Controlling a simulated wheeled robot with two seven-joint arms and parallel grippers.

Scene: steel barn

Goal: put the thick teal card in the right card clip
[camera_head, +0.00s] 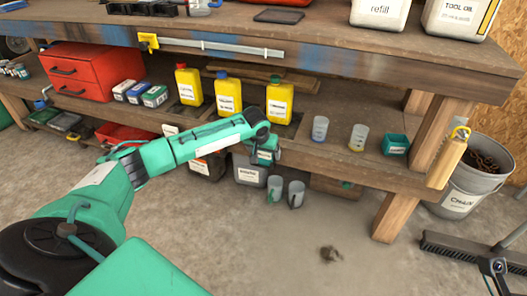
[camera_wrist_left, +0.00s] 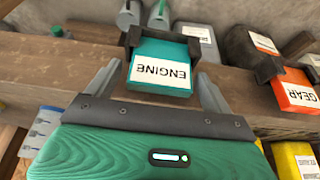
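The thick teal card (camera_wrist_left: 160,60), with a white ENGINE label, sits between the dark jaws of the right card clip (camera_wrist_left: 131,38) in the left wrist view. My left gripper (camera_wrist_left: 160,72) is open, its two grey fingers spread on either side of the card, with gaps showing. In the head view my left gripper (camera_head: 264,146) is at the lower shelf's front edge, with the teal card (camera_head: 265,157) below it. An orange GEAR card (camera_wrist_left: 293,92) stands at another dark clip (camera_wrist_left: 268,68) to the right in the wrist view. My right gripper is not seen.
Yellow bottles (camera_head: 228,97) stand on the lower shelf (camera_head: 325,150) behind the arm. Two cups (camera_head: 296,193) and a grey can (camera_head: 247,174) stand on the floor below. A teal bin (camera_head: 396,144) and glasses are farther right. The front floor is mostly clear.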

